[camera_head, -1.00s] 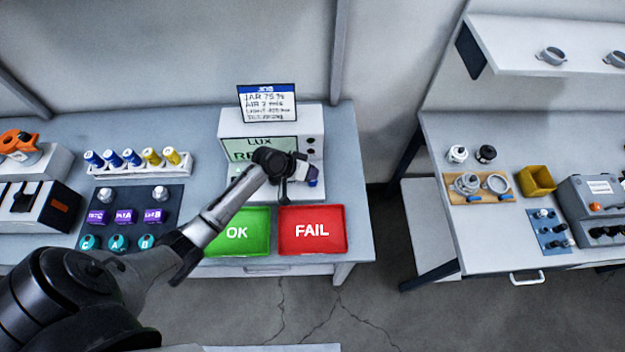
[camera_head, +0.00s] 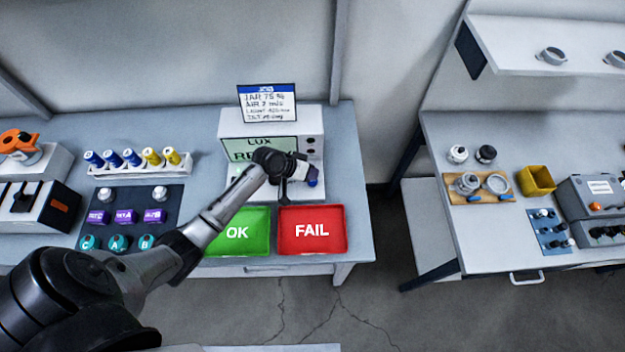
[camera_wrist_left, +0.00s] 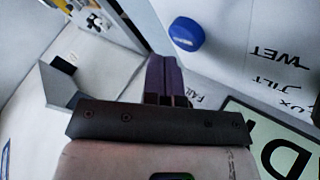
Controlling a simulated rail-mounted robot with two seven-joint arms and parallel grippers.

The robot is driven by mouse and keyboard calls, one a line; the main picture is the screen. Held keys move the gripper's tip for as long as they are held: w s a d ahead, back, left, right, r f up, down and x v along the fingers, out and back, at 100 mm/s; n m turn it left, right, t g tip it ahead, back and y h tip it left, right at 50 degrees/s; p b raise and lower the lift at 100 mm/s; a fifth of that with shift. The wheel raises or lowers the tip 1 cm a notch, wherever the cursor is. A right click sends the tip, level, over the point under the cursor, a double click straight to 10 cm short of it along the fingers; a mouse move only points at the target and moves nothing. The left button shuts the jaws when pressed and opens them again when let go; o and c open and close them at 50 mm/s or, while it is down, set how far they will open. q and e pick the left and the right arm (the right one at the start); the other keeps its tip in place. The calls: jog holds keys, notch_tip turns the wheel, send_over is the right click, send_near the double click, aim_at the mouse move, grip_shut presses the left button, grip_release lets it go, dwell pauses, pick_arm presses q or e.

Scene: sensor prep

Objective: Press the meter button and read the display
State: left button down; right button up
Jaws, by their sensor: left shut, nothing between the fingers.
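The meter (camera_head: 316,128) is a white box at the back of the left table. Its pale green display (camera_head: 236,150) reads LUX, with a second line starting RE that my arm partly hides. A corner of the display (camera_wrist_left: 275,143) shows upside down in the left wrist view. The round blue button (camera_wrist_left: 187,33) is just beyond my fingertips there; it shows partly in the head view (camera_head: 312,183). My left gripper (camera_head: 311,172) is shut and empty over the meter's front, close to the button. Its purple fingers (camera_wrist_left: 165,75) show in the left wrist view; I cannot tell whether they touch the button.
A green OK tray (camera_head: 258,240) and a red FAIL tray (camera_head: 336,243) sit in front of the meter. A notice (camera_head: 267,103) stands on top. A rack of blue and yellow parts (camera_head: 135,172) and a dark mat (camera_head: 110,193) with modules lie left. A floor gap separates the right table (camera_head: 470,240).

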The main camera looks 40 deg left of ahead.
pick_arm(q)
jog(key=shift+f, duration=0.15)
jog(key=shift+f, duration=0.25)
jog(key=shift+f, duration=0.1)
dwell(0.6)
jog(key=shift+f+b, duration=0.25)
jog(key=shift+b, duration=0.05)
jog(key=shift+f, duration=0.1)
dwell(0.4)
jog(key=shift+r+p, duration=0.85)
jog(key=shift+p, duration=0.05)
